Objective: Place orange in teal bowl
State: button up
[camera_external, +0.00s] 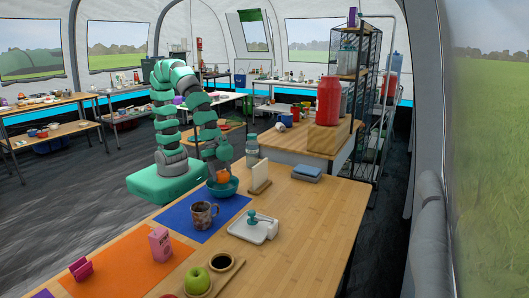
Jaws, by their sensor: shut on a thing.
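The orange (222,176) shows just above the teal bowl (223,189), at the far end of the wooden table. My gripper (221,171) points down over the bowl and is shut on the orange. The orange appears within or right above the bowl's rim; I cannot tell whether it touches the bowl. The fingers are small and partly hidden here. The bowl stands at the far edge of the blue mat.
A patterned mug (203,215) stands on the blue mat (176,221) in front of the bowl. A white tray (250,229) lies nearer.

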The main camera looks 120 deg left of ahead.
jog(key=shift+f+b, duration=0.7)
jog(key=shift+f, duration=2.05)
jog(key=shift+f, duration=0.15)
jog(key=o, duration=0.7)
jog(key=p+v, duration=0.3)
jog(key=v, duration=0.9)
jog(key=w+a+r+t, duration=0.1)
jog(key=w+r+t, duration=0.15)
jog(key=r, duration=0.45)
jog(key=w+a+r+n+t, duration=0.1)
jog(key=w+r, duration=0.2)
jog(key=r, duration=0.3)
jog(key=w+a+r+t, duration=0.1)
jog(key=w+r+t, duration=0.15)
jog(key=r, duration=0.45)
jog(key=a+r+n+t, duration=0.1)
jog(key=r, duration=0.7)
jog(key=a+r+t+y, duration=0.1)
jog(key=a+r+t, duration=0.1)
jog(key=r, duration=0.6)
jog(key=a+r+n+t, duration=0.1)
jog(key=a+r+t, duration=0.1)
jog(key=r, duration=0.7)
jog(key=shift+s+a+r+n, duration=0.1)
jog(key=shift+s+a+n, duration=0.05)
jog(key=shift+s+n, duration=0.15)
